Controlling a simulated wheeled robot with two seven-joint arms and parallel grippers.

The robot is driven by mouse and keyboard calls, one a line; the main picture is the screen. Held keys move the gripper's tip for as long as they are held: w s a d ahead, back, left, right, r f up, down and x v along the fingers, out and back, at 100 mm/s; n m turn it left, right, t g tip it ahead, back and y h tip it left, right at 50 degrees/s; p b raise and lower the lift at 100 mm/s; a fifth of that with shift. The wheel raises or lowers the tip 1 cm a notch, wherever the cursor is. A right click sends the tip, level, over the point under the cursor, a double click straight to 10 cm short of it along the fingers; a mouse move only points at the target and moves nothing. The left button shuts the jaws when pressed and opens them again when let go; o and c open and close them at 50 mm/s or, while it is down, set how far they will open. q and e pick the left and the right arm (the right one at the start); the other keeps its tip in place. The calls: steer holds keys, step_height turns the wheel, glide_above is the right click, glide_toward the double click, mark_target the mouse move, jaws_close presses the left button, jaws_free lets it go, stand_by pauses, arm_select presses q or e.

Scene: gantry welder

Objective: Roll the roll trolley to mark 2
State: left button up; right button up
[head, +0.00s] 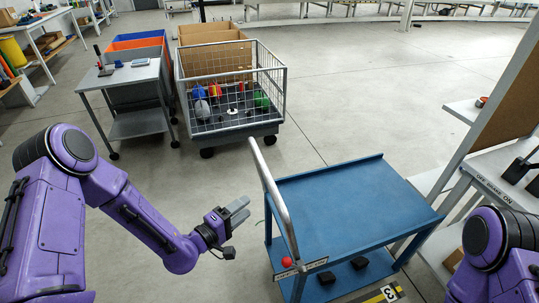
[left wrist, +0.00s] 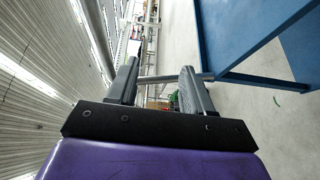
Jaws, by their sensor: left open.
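The blue trolley (head: 340,205) stands front right of centre in the head view, its flat top empty. Its silver push handle (head: 272,195) rises at its left side and also crosses the left wrist view (left wrist: 172,78). A red knob (head: 287,262) and a small label plate (head: 303,270) sit low by the handle. My left gripper (head: 243,209) is open and empty, just left of the handle. In the left wrist view, the bar shows between and beyond the fingertips (left wrist: 160,78); I cannot tell whether they touch it. My right gripper is out of view.
A floor plate marked 3 (head: 389,292) lies by the trolley's front right. A wire cage cart (head: 262,64) and a grey side table (head: 137,78) stand behind left. Open floor (head: 365,95) lies behind the trolley.

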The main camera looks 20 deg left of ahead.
arm_select(q)
step_height(320, 180, up, 8)
steer(key=w+t+h, duration=0.2)
steer(key=h, duration=0.1)
steer(key=f+p+x, duration=0.1)
steer(key=p+x, duration=0.2)
steer(key=x, duration=0.6)
steer(key=shift+w+d+g, duration=0.3)
steer(key=shift+w+d, duration=0.05)
steer(key=shift+r, duration=0.1)
steer(key=shift+c, duration=0.4)
jaws_close()
